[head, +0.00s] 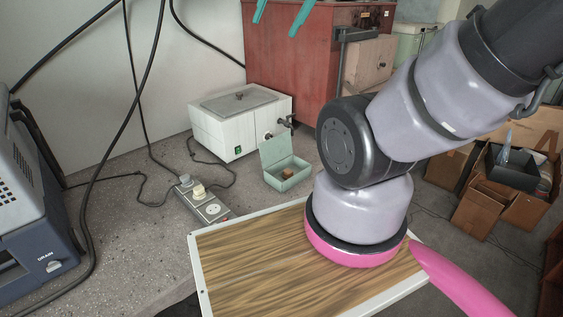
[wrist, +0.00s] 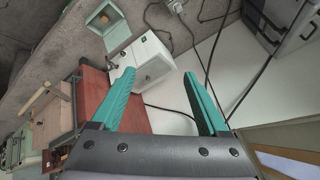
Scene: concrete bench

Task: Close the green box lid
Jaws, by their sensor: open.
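The small pale green box (head: 287,180) stands on the bench with its lid (head: 274,149) raised, roughly upright, at the back left side. A small brown object (head: 288,173) lies inside. The box also shows near the top of the wrist view (wrist: 113,37), seen from above. My gripper (wrist: 158,74) has two teal fingers spread apart with nothing between them. Its fingertips also show at the top edge of the head view (head: 275,29), high above and apart from the box.
A white water bath (head: 226,130) stands close behind the box. A power strip (head: 205,205) with cables lies to its left. A red cabinet (head: 290,75) stands behind. Cardboard boxes (head: 478,212) are at right.

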